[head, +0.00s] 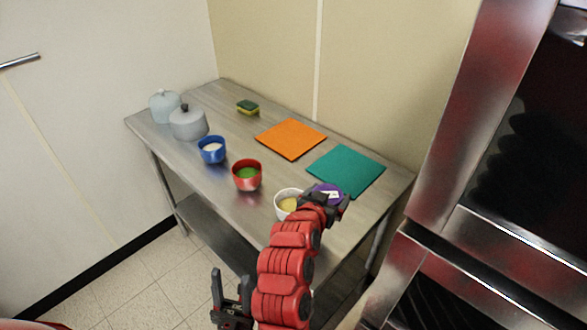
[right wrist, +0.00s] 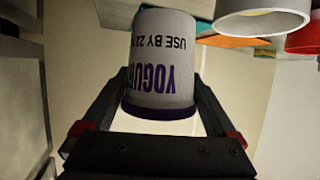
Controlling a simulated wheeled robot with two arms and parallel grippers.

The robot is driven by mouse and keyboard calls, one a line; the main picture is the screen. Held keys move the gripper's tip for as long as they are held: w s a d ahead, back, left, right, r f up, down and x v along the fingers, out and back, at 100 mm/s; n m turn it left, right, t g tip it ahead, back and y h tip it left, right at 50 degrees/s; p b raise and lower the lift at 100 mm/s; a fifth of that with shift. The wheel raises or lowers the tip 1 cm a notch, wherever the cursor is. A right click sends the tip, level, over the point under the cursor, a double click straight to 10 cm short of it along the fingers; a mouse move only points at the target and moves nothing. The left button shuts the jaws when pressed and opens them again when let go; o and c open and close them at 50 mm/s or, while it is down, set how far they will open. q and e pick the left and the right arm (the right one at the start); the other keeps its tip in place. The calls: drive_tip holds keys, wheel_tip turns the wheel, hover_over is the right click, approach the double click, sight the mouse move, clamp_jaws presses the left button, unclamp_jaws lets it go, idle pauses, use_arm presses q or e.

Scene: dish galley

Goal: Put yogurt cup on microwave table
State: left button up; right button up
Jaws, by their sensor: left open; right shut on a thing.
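The yogurt cup (right wrist: 163,65) is white with purple lettering, and fills the middle of the right wrist view, where it appears upside down. Its purple lid (head: 328,190) shows in the head view near the front right of a metal table (head: 222,179). My right gripper (head: 333,203) is shut on the cup, with one finger on each side (right wrist: 160,108). I cannot tell whether the cup's base touches the table. My left gripper (head: 231,285) is open and empty, low in front of the table. No microwave shows.
A white bowl (head: 283,208) is close beside the cup, with a red bowl (head: 247,178) and blue bowl (head: 212,152) further left. A steel appliance (head: 480,120) stands right.

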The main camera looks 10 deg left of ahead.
drive_tip(key=f, duration=0.4)
drive_tip(key=f+p, duration=0.1)
drive_tip(key=f, duration=0.2)
drive_tip(key=shift+s+f, duration=0.2)
drive_tip(key=shift+f, duration=0.15)
drive_tip(key=shift+f, duration=0.2)
drive_tip(key=o, duration=1.2)
drive_tip(key=shift+r, duration=0.1)
